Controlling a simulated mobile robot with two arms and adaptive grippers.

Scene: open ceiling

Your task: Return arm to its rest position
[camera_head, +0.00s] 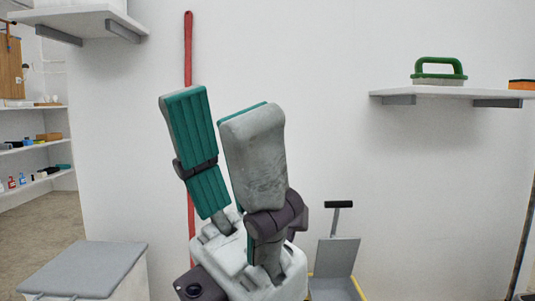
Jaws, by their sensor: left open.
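My left gripper (217,100) stands upright in the middle of the view, its two fingers pointing up. The fingers are apart, with green ribbed pads and grey backs, and nothing is between them. Its pale body (225,250) shows at the bottom edge. The rest of the left arm is hidden below the frame. My right gripper is not in view.
A red pole (188,50) stands behind the fingers against the white wall. A green-handled brush (438,68) sits on the right shelf (430,95). A grey-lidded bin (85,268) is lower left; a grey pan-like object (337,257) is lower right. An empty-looking shelf (75,20) is upper left.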

